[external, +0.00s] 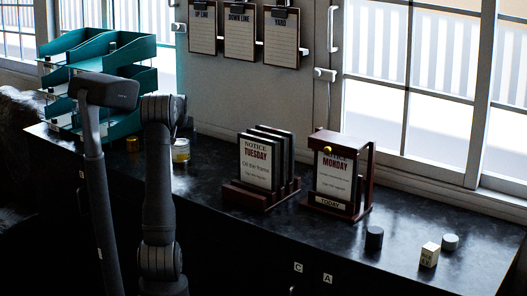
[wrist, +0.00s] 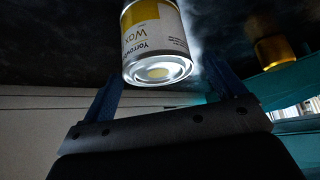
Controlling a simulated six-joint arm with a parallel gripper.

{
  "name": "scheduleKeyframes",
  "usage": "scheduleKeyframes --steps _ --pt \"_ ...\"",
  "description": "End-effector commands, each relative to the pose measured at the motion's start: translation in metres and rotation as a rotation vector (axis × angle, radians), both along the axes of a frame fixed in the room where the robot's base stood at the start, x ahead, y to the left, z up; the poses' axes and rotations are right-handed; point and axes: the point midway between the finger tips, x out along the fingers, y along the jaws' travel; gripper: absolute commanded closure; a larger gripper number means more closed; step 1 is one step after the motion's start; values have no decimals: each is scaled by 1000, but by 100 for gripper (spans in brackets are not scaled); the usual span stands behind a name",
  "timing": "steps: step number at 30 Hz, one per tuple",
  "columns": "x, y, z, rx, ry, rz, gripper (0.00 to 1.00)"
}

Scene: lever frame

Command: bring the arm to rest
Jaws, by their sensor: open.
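My gripper (wrist: 166,88) shows in the wrist view with its two dark blue fingers spread apart. A can labelled Wax (wrist: 156,45), with a yellow and white label, shows beyond and between the fingers; I cannot tell how far it is from them. In the external view a yellow-labelled can (external: 181,151) stands on the dark counter just right of my arm. My arm rises at the left of the external view, and its wrist hides my fingers there.
A rack (external: 262,200) of notice cards, TUESDAY in front, stands left of the frame. Teal trays (external: 125,55) and a brass pot (external: 133,144) are at the left. A black cylinder (external: 374,238), a pale block (external: 430,254) and a grey cylinder (external: 450,242) sit at the right. Clipboards (external: 240,32) hang behind.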

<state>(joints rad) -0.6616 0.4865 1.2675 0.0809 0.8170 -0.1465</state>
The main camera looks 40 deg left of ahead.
Motion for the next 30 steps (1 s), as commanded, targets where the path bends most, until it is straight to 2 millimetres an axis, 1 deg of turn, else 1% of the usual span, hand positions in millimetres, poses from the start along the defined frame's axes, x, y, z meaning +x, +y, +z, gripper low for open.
scheduleKeyframes --steps 1,3,21,23,30 --pt "1 -1 11 1 -1 0 12" --pt "3 -17 16 -2 0 -3 12" --pt "15 -120 77 0 1 -4 12" --pt "15 -116 91 0 -2 0 12" --pt "15 -116 139 0 -1 -1 12"
